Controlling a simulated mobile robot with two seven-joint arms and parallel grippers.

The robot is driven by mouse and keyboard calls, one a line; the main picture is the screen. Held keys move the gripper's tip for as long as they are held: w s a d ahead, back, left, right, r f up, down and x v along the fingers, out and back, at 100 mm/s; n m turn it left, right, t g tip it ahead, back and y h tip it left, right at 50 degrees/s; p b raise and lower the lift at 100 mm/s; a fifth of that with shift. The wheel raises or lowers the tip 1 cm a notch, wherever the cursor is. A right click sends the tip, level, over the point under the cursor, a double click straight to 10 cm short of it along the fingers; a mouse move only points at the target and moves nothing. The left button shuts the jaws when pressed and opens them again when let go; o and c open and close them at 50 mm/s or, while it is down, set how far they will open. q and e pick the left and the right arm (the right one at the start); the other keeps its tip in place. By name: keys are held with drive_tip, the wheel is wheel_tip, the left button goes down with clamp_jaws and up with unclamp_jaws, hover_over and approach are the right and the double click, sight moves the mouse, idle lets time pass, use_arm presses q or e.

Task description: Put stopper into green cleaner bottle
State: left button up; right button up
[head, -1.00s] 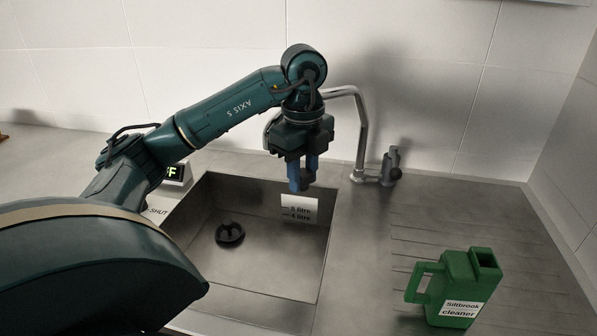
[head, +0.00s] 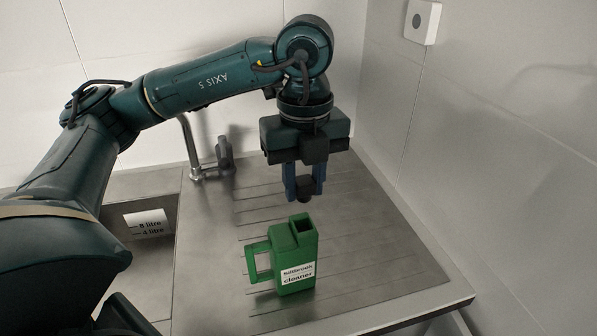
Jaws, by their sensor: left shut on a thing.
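The green cleaner bottle (head: 293,256) stands upright on the ribbed drainboard, handle to the left, with a white label reading "cleaner". Its square mouth at the top is open. My left gripper (head: 304,190) points down above the bottle's mouth, apart from it. It is shut on a small dark stopper (head: 305,187) between its blue fingers. My right gripper is not in view.
The sink (head: 140,245) with a litre-mark label is at the left. A chrome tap (head: 190,150) with a grey lever (head: 225,153) stands behind it. Walls close off the back and right. The drainboard (head: 385,265) is clear right of the bottle.

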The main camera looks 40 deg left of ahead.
sight(304, 200)
use_arm(q)
drive_tip(key=shift+d, duration=0.1)
drive_tip(key=shift+s, duration=0.1)
drive_tip(key=shift+f+b, duration=0.2)
drive_tip(key=shift+b, duration=0.1)
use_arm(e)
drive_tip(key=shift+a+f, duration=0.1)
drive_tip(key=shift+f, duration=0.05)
use_arm(q)
wheel_tip(304, 200, down, 2)
drive_tip(key=shift+b, duration=1)
drive_tip(key=shift+f+b, duration=1.15)
drive_tip(key=shift+f, duration=0.1)
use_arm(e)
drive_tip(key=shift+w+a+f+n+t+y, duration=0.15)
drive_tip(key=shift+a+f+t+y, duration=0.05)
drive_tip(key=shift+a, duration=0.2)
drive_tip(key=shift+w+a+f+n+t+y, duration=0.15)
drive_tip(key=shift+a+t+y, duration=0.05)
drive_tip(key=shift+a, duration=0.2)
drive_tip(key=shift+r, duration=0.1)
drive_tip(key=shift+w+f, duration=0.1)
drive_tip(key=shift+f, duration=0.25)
use_arm(q)
drive_tip(key=shift+f+b, duration=0.55)
drive_tip(key=shift+b, duration=0.15)
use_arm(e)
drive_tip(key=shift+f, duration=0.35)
